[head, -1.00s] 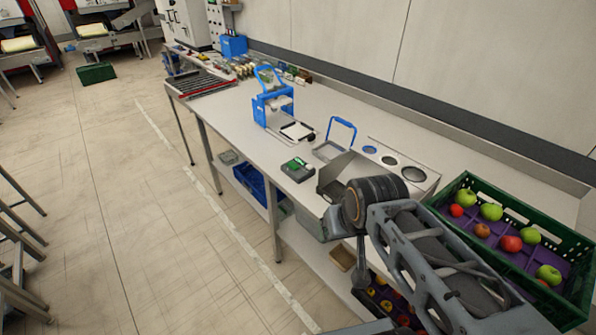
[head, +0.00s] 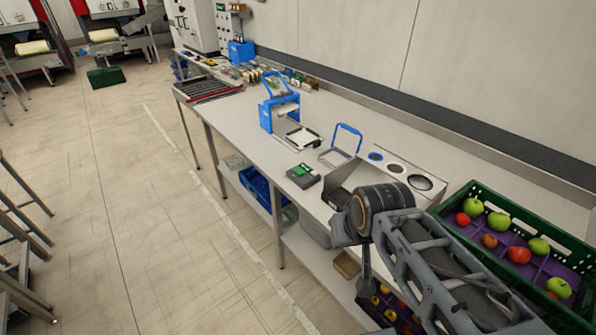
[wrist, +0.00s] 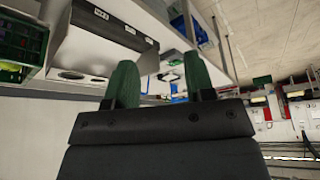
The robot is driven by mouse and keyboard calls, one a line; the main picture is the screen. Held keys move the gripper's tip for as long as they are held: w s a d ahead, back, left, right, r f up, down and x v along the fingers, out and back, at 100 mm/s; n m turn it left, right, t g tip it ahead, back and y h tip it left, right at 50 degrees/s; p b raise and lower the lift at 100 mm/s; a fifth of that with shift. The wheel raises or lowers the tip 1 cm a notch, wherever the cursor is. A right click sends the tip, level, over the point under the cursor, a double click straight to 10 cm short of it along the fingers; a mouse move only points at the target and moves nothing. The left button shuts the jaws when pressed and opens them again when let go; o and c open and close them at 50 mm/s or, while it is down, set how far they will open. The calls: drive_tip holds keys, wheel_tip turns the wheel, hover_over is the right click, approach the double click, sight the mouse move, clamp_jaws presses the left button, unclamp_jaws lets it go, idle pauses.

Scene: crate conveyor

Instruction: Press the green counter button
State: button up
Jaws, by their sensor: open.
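The counter is a small dark box (head: 304,176) with a green area on top. It sits near the front edge of the white bench, left of the metal chute, in the head view. The green area (head: 300,170) is too small there to make out a separate button. My gripper (wrist: 161,78) shows in the wrist view as two green fingers spread apart, with nothing between them. In the head view my arm is at the lower right, right of the counter and apart from it in the picture; the fingers are not clearly seen there. I cannot clearly pick out the counter in the wrist view.
A metal chute (head: 350,178) with round holes stands between the counter and my arm. A blue-handled press (head: 280,112) and a blue-framed tray (head: 346,140) stand behind the counter. A green crate (head: 480,190) of apples is at the right. Open floor lies left of the bench.

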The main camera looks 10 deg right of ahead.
clamp_jaws()
idle(1.2)
